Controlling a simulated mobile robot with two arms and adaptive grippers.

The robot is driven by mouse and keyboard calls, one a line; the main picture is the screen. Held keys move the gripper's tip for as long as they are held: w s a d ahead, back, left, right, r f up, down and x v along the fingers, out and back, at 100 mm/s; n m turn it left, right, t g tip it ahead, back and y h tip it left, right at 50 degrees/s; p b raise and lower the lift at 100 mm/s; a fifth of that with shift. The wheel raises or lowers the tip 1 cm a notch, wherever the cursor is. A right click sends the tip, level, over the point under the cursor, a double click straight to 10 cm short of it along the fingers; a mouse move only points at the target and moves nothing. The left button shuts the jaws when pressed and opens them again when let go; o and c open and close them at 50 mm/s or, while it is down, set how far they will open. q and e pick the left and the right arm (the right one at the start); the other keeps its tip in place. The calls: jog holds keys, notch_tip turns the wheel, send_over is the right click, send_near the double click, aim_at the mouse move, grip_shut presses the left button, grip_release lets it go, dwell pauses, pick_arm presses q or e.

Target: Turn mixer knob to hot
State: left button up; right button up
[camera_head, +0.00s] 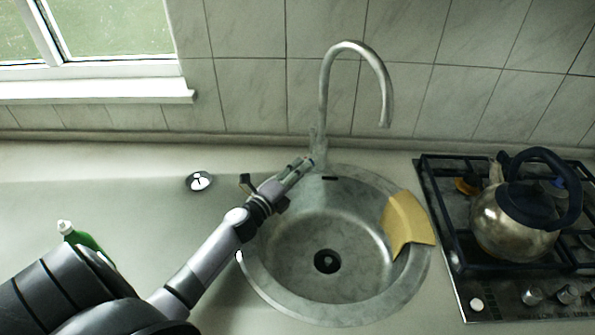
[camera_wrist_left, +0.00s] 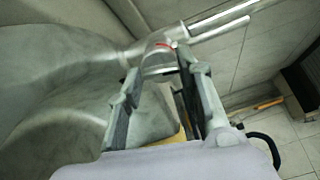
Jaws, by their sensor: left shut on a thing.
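The mixer tap (camera_head: 323,100) stands behind the round sink, its tall spout arching to the right. Its metal base (camera_head: 317,140) is close to my left gripper (camera_head: 303,165), which reaches in from the left over the sink's rear rim. In the left wrist view, the mixer knob (camera_wrist_left: 157,62) is a rounded metal piece with a red mark on it. It lies between the two fingertips of my left gripper (camera_wrist_left: 160,78), which is shut on it. In the head view the fingers partly hide the knob. My right gripper is not in view.
The steel sink (camera_head: 270,285) is empty except for a yellow cloth (camera_head: 406,222) over its right rim. A kettle (camera_head: 510,225) stands on the gas hob (camera_head: 470,290) at right. A green bottle (camera_head: 85,240) is at left. The counter's left part is mostly clear.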

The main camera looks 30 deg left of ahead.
pick_arm(q)
jog(key=shift+n+p, duration=1.6)
jog(key=shift+n, duration=3.5)
jog(key=shift+f, duration=0.1)
jog(key=o, duration=1.2)
jog(key=shift+c, duration=0.2)
jog(key=s, duration=1.2)
jog(key=shift+a, duration=0.3)
